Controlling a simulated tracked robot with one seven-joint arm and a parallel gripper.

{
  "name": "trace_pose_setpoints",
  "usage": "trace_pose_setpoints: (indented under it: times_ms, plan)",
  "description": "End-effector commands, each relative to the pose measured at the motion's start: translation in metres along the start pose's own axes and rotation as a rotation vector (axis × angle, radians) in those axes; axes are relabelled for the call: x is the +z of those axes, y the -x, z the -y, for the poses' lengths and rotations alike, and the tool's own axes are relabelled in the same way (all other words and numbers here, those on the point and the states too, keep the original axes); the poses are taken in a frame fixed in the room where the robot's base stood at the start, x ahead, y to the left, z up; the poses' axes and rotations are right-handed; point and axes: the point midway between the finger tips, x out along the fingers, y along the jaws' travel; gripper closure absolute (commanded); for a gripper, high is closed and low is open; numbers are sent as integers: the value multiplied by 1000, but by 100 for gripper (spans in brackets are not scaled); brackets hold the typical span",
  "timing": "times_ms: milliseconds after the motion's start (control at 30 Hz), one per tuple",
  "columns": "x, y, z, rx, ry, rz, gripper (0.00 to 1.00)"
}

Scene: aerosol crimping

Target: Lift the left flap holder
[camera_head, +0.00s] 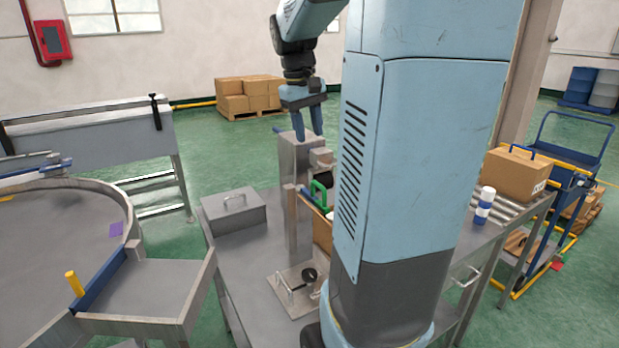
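My gripper (308,134) points down over the top of a grey metal column (291,165) on the workbench. Its two blue fingers are apart, and nothing shows between them. I cannot tell whether the fingertips touch the column. A cardboard box (322,235) stands beside the column, mostly hidden behind my own blue body. A green curved handle (318,192) shows at its upper edge. I cannot pick out the left flap holder with certainty; the area around the box is largely covered.
A grey lidded metal box (234,211) and a plate with a small black fixture (300,288) are on the bench. A round metal table (50,240) is at left. A blue-white bottle (484,206) and a closed carton (516,174) are at right. Green floor lies open behind.

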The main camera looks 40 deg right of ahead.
Motion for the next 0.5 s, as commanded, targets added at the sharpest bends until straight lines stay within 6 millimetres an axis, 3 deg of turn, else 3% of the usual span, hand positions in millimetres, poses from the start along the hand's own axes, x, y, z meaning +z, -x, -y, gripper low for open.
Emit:
trace_pose_setpoints:
  times_ms: [233, 500]
  plan:
    - [0, -20, -2, 0, -1, 6, 61]
    - [0, -67, -1, 0, 0, 7, 61]
